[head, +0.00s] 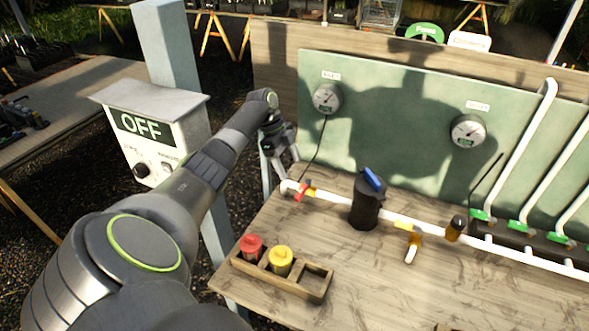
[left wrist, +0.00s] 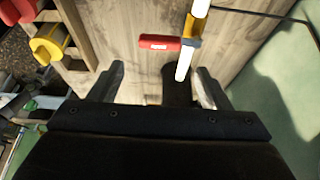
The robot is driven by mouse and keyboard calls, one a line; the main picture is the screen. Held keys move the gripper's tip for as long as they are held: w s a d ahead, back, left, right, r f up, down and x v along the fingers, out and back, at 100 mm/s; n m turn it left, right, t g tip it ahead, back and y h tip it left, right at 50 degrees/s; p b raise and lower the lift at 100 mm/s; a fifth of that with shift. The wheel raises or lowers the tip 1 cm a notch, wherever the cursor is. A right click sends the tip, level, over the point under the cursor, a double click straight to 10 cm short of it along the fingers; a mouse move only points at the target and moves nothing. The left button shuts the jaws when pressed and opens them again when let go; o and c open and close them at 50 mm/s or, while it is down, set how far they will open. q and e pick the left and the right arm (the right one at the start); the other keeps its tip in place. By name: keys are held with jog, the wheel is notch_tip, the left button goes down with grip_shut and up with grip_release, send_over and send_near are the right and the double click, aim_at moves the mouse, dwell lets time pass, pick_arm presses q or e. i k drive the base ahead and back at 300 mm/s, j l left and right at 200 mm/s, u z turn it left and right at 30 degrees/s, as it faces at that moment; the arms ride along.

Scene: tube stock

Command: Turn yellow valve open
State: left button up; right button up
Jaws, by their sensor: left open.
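A yellow fitting (head: 309,190) with a red lever (head: 299,192) sits on the white pipe at the bench's left end. In the left wrist view, the red lever (left wrist: 168,42) points left from the pipe, beside the yellow body (left wrist: 201,8). My left gripper (head: 281,160) is open and empty, just behind and left of the red lever. In the left wrist view its fingers (left wrist: 160,75) stand on either side of the pipe's end, apart from the lever. My right gripper is out of view.
A wooden tray (head: 318,272) holds a red cap (head: 251,246) and a yellow cap (head: 281,261). A black filter housing (head: 366,203) with a blue lever stands on the pipe line. A green panel (head: 400,120) with two gauges rises behind.

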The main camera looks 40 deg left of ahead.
aim_at(399, 223)
jog(key=k+l, duration=0.75)
jog(key=l, duration=0.25)
